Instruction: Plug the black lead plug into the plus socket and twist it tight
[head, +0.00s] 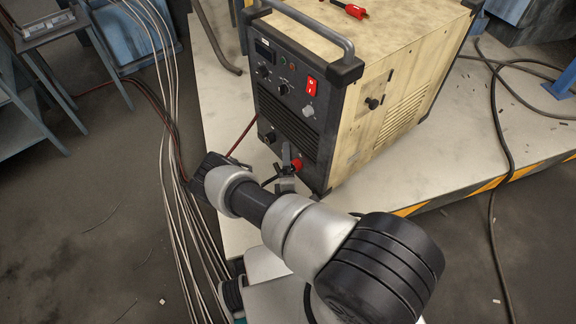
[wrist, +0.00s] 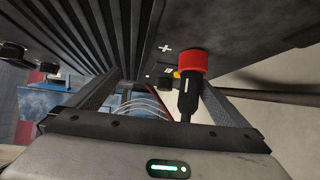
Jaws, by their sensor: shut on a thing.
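The black lead plug (wrist: 188,98) has a pale stripe and stands in the wrist view at the right, its upper end at a red ring (wrist: 193,62). A white plus mark is on the dark panel just left of the ring, at the plus socket. The red ring also shows low on the machine front in the head view (head: 297,164). My gripper (head: 288,158) is at the panel there. In the wrist view its fingers (wrist: 160,82) are on both sides, the right one close to the plug. It is shut on the plug; the contact and seating depth are hard to see.
The welding machine (head: 295,75) has a tan casing and black front with knobs and a red switch. A red and black piece (head: 349,9) lies on top. It stands on a pale platform (head: 470,130) with a striped edge. Pale cables (head: 172,130) run along the left.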

